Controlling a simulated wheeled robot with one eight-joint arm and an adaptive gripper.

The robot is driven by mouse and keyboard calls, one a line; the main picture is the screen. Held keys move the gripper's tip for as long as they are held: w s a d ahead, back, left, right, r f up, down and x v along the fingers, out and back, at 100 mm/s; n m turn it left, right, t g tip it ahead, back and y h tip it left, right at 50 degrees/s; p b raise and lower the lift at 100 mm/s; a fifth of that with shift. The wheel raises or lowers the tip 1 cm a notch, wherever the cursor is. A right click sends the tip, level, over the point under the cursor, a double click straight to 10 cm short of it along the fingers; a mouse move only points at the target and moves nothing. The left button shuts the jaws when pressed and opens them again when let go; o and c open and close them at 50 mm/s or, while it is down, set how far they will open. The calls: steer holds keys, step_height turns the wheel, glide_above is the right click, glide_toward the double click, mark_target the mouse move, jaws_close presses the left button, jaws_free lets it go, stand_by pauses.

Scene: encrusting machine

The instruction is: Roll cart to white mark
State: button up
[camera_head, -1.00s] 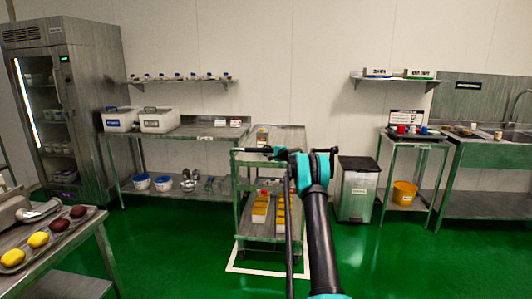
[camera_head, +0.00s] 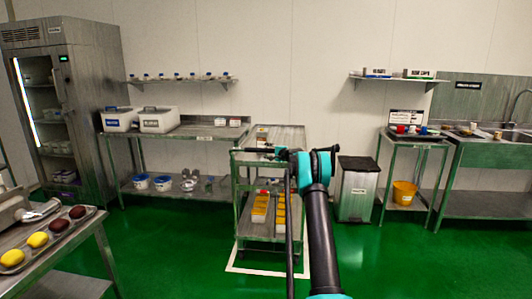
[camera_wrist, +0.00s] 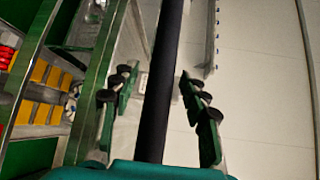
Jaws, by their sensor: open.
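The metal cart (camera_head: 240,205) stands in the middle of the head view, with yellow and red items on its lower shelf. The white mark (camera_head: 262,273) is an outline on the green floor. Its front and side lines show around the cart's base, and its far side is hidden. My gripper (camera_head: 266,152) is at the cart's near top edge. In the wrist view my gripper (camera_wrist: 162,98) is open, with one finger on each side of a dark bar (camera_wrist: 160,85), apparently the cart's handle. Clear gaps show between fingers and bar.
A steel table (camera_head: 195,132) with white bins stands behind left. A grey trash bin (camera_head: 357,190) stands right of the cart, then a small table (camera_head: 412,142) with an orange bucket (camera_head: 404,192) below. A tray table (camera_head: 75,250) is at near left. The floor around the cart is clear.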

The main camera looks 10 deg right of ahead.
steer(key=v, duration=1.1)
steer(key=shift+s, duration=0.1)
steer(key=s+a+n+g, duration=0.25)
steer(key=s+a, duration=0.25)
steer(key=s, duration=0.4)
steer(key=s+a+n+g+h, duration=0.1)
steer(key=s+a+n+g, duration=0.3)
steer(key=s, duration=0.6)
steer(key=s+a+n+t, duration=0.1)
steer(key=s+a+n, duration=0.1)
steer(key=s+a, duration=0.6)
steer(key=s+d+f+n+g+h, duration=0.1)
steer(key=s+f, duration=0.4)
steer(key=s, duration=0.9)
steer(key=s+d+f+n+g+h, duration=0.1)
steer(key=s+f+n+g+h, duration=0.1)
steer(key=s, duration=1.1)
steer(key=s+d+f+n+g+h, duration=0.1)
steer(key=s+f, duration=0.6)
steer(key=s, duration=0.7)
steer(key=n+h, duration=0.1)
steer(key=h, duration=0.1)
steer(key=shift+s+d+f+n+g+h, duration=0.3)
steer(key=shift+d+f+n+g, duration=0.05)
steer(key=shift+d, duration=0.05)
